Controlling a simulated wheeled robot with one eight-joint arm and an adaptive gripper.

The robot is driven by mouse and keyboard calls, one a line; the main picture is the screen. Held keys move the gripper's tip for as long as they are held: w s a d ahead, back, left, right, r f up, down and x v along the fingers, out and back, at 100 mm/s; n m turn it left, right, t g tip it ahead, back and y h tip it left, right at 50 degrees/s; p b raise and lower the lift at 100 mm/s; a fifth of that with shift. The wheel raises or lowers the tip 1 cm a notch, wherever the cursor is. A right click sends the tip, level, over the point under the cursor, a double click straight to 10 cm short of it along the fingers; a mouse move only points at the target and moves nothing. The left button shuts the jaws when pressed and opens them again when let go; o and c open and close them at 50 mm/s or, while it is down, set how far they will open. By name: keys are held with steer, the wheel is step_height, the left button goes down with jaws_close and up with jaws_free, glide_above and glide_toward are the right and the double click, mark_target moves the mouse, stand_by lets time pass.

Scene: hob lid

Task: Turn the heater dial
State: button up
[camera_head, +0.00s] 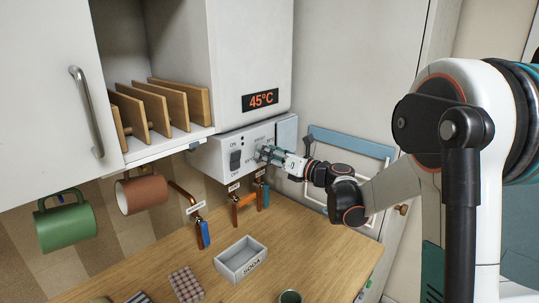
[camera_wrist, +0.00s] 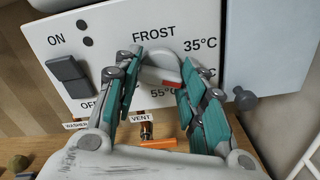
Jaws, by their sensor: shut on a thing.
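The heater dial (camera_wrist: 158,60) is a pale round knob with a red mark, on the white control panel (camera_head: 222,152) under the heater. In the wrist view, the labels FROST, 35°C and 55°C stand around it, and another label is partly hidden by a finger. My gripper (camera_wrist: 162,66) is shut on the dial, with a teal-padded finger on each side. In the head view my gripper (camera_head: 264,154) reaches the panel from the right and covers the dial. The heater display (camera_head: 264,100) reads 45°C.
An ON/OFF rocker switch (camera_wrist: 69,78) is left of the dial. Copper pipes with valves (camera_head: 248,203) are below the panel. Two mugs hang at the left, one brown (camera_head: 142,193). A grey SODA tray (camera_head: 240,259) stands on the wooden counter (camera_head: 310,245).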

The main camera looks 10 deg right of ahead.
steer(key=shift+n, duration=11.2)
steer(key=o, duration=1.1)
steer(key=shift+c, duration=0.2)
steer(key=v, duration=1.2)
